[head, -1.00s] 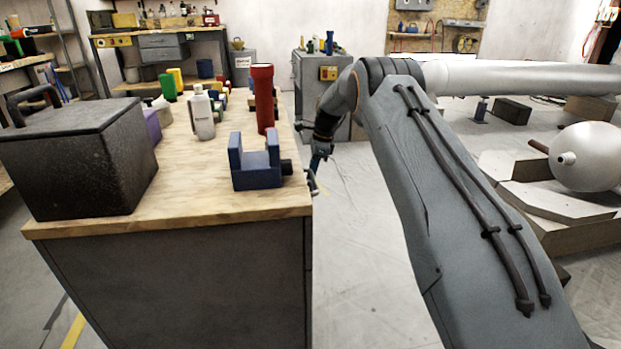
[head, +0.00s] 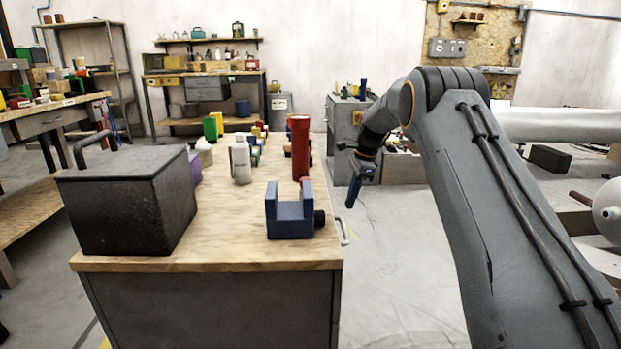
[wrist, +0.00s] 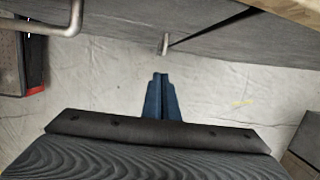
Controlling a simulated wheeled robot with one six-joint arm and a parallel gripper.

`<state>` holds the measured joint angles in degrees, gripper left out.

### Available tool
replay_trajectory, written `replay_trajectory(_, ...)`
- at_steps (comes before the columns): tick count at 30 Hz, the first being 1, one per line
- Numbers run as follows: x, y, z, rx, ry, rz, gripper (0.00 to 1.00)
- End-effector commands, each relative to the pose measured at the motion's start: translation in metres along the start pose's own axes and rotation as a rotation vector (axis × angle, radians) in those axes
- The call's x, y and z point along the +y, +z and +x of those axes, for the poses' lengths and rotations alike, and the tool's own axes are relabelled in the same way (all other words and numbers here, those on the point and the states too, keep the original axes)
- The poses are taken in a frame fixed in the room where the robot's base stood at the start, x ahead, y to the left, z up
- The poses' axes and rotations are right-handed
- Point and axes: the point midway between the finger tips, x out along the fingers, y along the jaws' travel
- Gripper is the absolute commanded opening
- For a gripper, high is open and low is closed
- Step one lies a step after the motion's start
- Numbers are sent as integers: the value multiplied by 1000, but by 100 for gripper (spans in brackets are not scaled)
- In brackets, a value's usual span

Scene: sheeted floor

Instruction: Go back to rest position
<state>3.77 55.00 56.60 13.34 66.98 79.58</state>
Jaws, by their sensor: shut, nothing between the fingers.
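My gripper (head: 352,190) hangs off the right side of the wooden-topped workbench (head: 215,258), over open floor. Its blue fingers point down and are closed together with nothing between them. In the wrist view my gripper (wrist: 161,80) shows its two blue fingers side by side above the pale floor. The grey side of a bench or cabinet (wrist: 220,35) with metal handles fills the top of that view.
A black lidded box (head: 125,205), a blue U-shaped block (head: 290,215), a red flashlight-shaped cylinder (head: 300,145) and a white bottle (head: 240,162) stand on the workbench. A grey cabinet (head: 345,150) stands behind my gripper. The floor (head: 390,270) right of the workbench is clear.

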Motion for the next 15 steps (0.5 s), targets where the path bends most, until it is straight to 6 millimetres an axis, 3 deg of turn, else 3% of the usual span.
replay_trajectory(8, 84, 7, -28, 90, -29, -411, 0)
replay_trajectory(15, 183, 10, -39, 173, -30, -794, 0)
